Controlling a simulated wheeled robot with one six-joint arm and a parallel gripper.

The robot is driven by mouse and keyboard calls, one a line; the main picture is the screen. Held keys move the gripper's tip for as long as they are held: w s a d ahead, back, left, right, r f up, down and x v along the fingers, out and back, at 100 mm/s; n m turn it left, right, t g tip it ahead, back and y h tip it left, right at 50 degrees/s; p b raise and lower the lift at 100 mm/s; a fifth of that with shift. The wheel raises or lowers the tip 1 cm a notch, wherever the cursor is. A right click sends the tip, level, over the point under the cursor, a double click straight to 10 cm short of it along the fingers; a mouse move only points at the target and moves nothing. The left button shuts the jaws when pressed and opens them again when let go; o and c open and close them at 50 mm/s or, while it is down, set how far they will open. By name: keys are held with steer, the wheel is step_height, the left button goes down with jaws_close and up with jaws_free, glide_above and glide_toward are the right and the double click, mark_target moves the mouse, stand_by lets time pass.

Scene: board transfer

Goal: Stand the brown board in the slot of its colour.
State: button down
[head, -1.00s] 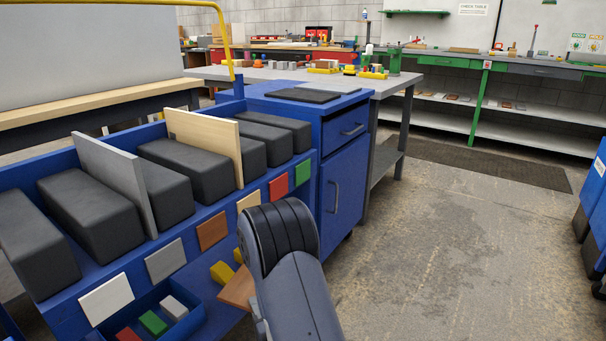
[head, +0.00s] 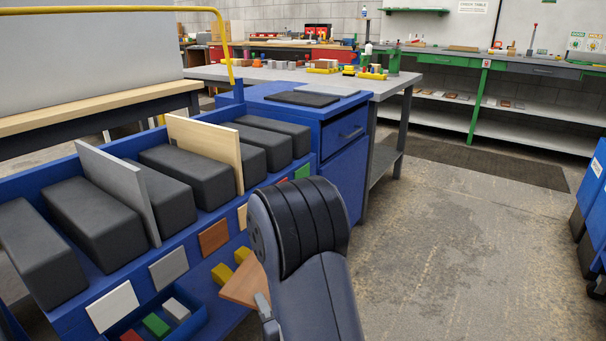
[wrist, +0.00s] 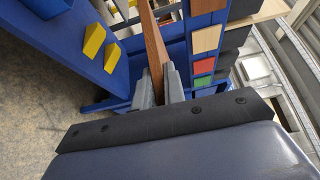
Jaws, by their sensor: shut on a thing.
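The brown board (head: 243,284) shows in part in the head view, low in front of the blue rack (head: 185,247), partly hidden behind my arm. In the wrist view the brown board (wrist: 153,42) stands edge-on between the fingers of my gripper (wrist: 160,88), which is shut on it. The brown colour plate (head: 214,236) is on the rack's front, between the grey plate (head: 169,268) and the cream plate. Behind it is a narrow gap between black blocks with no board in it. A grey board (head: 118,188) and a cream board (head: 207,145) stand upright in other slots.
Below the rack front are yellow blocks (head: 222,273) and a blue bin (head: 198,318) with red, green and white blocks. A blue cabinet (head: 343,165) stands beyond the rack's right end. The floor to the right is open.

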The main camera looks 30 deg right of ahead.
steer(key=s+r+g+p, duration=0.4)
steer(key=g+p, duration=1.2)
steer(key=p, duration=1.6)
step_height(320, 180, up, 2)
steer(key=shift+r, duration=0.15)
steer(key=shift+s, duration=0.1)
